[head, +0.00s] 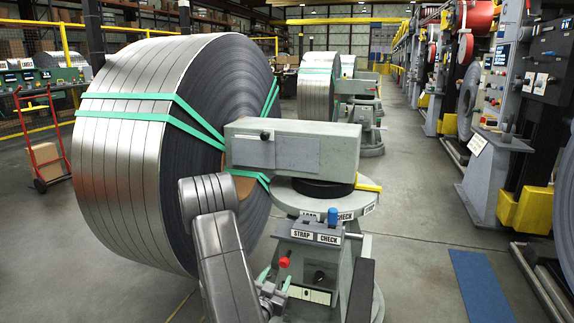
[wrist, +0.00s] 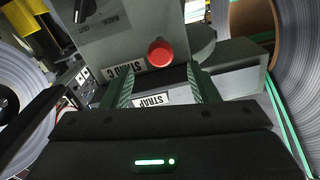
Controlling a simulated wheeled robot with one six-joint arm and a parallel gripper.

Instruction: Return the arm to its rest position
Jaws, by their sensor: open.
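My gripper (head: 275,280) is at the lower middle of the head view, low in front of the grey control stand (head: 318,255). In the wrist view, its two green-lined fingers (wrist: 162,84) stand apart with nothing clamped between them. A red knob (head: 284,262) on the stand is just beyond the fingertips; it also shows in the wrist view (wrist: 160,52). My grey arm bends down in front of the large coil. Whether the fingers touch the stand cannot be told.
A large steel coil (head: 125,150) with green straps stands close on the left. A grey boxy arm (head: 290,148) reaches across it. The stand carries a blue-topped part (head: 332,216) and a black knob (head: 319,277).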

